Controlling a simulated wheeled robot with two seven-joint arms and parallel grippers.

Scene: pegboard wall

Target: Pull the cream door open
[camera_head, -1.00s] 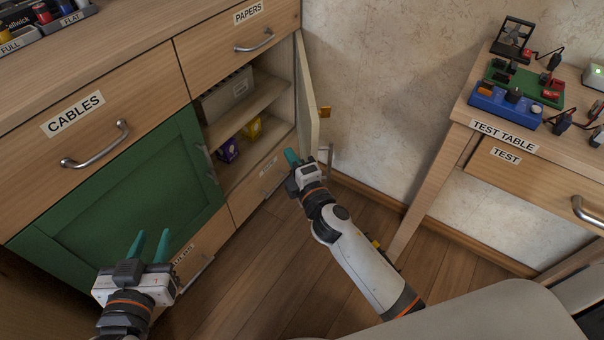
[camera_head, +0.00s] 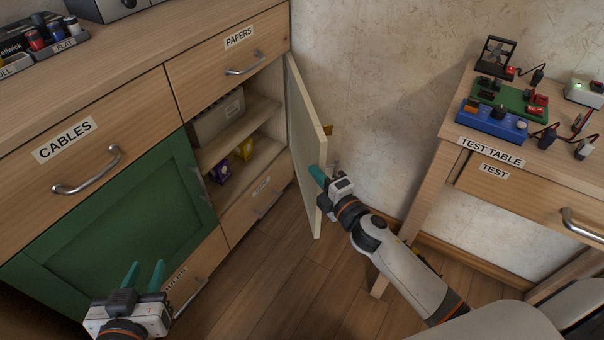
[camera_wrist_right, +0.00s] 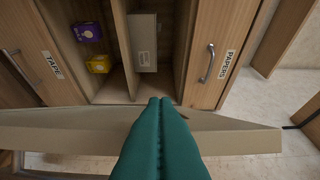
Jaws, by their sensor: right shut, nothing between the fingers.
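The cream door (camera_head: 304,137) stands swung out from the cabinet, hinged on its right side, with the shelves behind it in plain view. In the right wrist view the door (camera_wrist_right: 60,126) runs across the picture as a pale panel. My right gripper (camera_head: 317,175) is shut and empty, its teal fingertips at the door's edge; the wrist view shows the closed fingers (camera_wrist_right: 160,110) overlapping the panel. I cannot tell whether they touch it. My left gripper (camera_head: 142,276) is open and empty, in front of the green door (camera_head: 120,205).
The open compartment holds a grey bin (camera_head: 218,117), a purple box (camera_head: 220,171) and a yellow box (camera_head: 245,148). The PAPERS drawer (camera_head: 228,62) is above. The test table (camera_head: 440,165) stands at the right. Bare floor (camera_head: 275,270) lies in front of the cabinet.

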